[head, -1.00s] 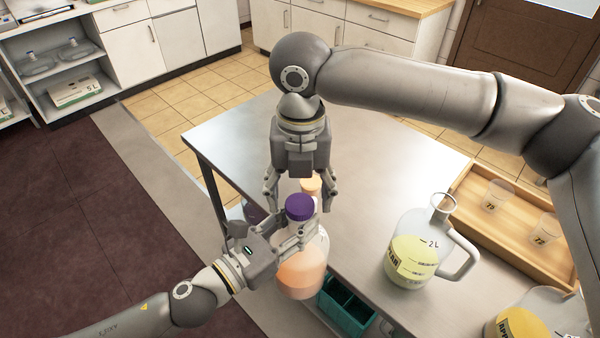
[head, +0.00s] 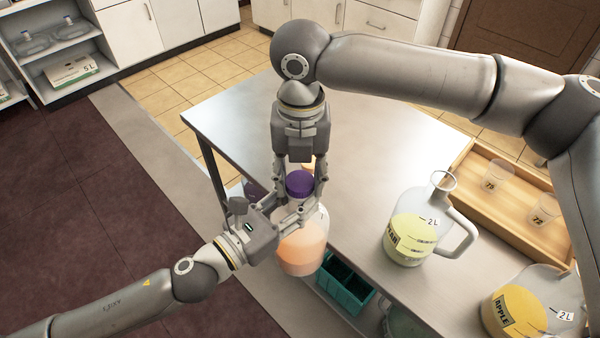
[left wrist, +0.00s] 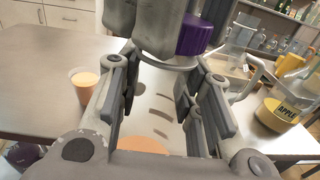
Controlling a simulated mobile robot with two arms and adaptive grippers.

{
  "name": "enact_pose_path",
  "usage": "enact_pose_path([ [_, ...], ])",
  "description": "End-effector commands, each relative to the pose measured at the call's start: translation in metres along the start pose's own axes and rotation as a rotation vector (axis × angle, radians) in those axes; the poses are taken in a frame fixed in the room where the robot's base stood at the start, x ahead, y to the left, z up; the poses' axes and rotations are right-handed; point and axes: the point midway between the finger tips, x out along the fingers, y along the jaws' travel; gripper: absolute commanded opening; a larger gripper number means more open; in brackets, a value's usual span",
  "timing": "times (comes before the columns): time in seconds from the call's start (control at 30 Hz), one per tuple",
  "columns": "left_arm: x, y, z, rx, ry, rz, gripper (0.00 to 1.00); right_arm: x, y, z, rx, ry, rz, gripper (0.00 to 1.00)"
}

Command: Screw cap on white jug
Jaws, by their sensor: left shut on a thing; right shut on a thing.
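The white jug (head: 301,255), translucent with orange liquid inside, is upright at the table's left front edge. My left gripper (head: 291,221) is shut on its upper part; the jug's pale body (left wrist: 155,105) also shows between the fingers in the left wrist view. The purple cap (head: 299,183) sits on top of the jug; it also shows in the left wrist view (left wrist: 203,35). My right gripper (head: 300,188) points down from above and is shut on the cap, one finger on each side. The neck and thread are hidden, so I cannot tell how tight the cap is.
A cup of orange liquid (left wrist: 84,84) stands on the metal table (head: 365,150) behind the jug. To the right are a yellow-filled jug (head: 412,238), an apple jug (head: 525,305) and a wooden tray (head: 470,178) with cups. A teal crate (head: 345,290) is below the table edge.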

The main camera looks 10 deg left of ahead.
Motion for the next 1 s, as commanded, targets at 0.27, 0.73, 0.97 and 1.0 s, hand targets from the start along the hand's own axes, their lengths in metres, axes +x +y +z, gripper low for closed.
enact_pose_path([
  [0.27,0.0005,0.0001,0.0031,0.002,-0.006,0.0,0.0,0.0007,0.0003,-0.0007,0.308,0.003,0.001,0.15],
  [0.73,0.0004,-0.0002,0.0032,0.002,-0.006,-0.001,0.0,0.0009,0.0006,-0.0011,1.036,0.003,0.0,0.15],
  [0.97,0.0004,-0.0005,0.0033,0.002,-0.006,-0.002,0.0,0.001,0.0011,-0.0012,1.396,0.004,0.001,0.15],
  [1.0,0.0004,-0.0006,0.0033,0.002,-0.007,-0.002,0.0,0.001,0.0011,-0.0011,1.458,0.003,0.002,0.15],
])
